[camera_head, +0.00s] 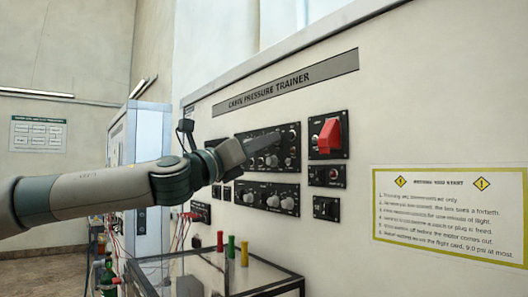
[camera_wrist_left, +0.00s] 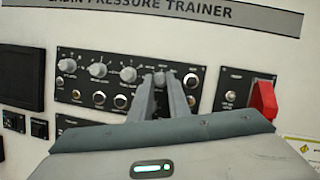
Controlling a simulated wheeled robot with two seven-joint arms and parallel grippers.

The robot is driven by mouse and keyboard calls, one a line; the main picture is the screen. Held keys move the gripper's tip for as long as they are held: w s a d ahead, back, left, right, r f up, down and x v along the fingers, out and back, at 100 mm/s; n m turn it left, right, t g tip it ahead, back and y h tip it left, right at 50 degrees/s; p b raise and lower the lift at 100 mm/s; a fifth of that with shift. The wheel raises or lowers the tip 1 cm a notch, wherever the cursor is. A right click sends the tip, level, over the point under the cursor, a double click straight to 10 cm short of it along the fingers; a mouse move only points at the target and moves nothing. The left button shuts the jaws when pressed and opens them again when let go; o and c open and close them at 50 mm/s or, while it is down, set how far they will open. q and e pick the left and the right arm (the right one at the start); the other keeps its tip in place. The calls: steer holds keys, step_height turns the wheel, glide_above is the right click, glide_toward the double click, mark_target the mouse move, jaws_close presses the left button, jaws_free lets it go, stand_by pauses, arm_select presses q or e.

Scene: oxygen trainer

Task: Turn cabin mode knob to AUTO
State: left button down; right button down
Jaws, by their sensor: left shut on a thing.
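My left gripper (camera_head: 272,139) reaches from the left to the upper black control panel (camera_head: 297,148) of the cabin pressure trainer. In the left wrist view, its two fingers (camera_wrist_left: 160,82) come together on a small knob in the panel's upper row, right of the pale round knob (camera_wrist_left: 128,74). The fingers hide most of the gripped knob, so its pointer and setting cannot be seen. The panel labels are too small to read, so I cannot tell which position is AUTO. My right gripper is out of view.
A red switch guard (camera_head: 330,137) stands out right of the panel. A lower panel (camera_head: 253,196) with several knobs is below. A glass-topped table (camera_head: 262,273) with red, green and yellow posts stands in front. A yellow-edged notice (camera_head: 450,215) hangs at right.

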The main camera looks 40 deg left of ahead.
arm_select(q)
steer(key=n+y, duration=0.1)
steer(key=n, duration=0.2)
steer(key=n+g+y, duration=0.1)
steer(key=n+y, duration=0.1)
steer(key=n, duration=0.2)
steer(key=n+g+y+p, duration=0.1)
steer(key=n, duration=0.3)
steer(key=shift+d+r, duration=0.2)
steer(key=shift+r, duration=0.15)
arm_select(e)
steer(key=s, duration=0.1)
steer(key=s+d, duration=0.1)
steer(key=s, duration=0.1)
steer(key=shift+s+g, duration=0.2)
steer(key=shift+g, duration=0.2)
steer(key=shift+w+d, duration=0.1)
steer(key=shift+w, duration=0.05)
arm_select(q)
steer(key=c, duration=1.7)
jaws_free()
steer(key=shift+s+f, duration=0.1)
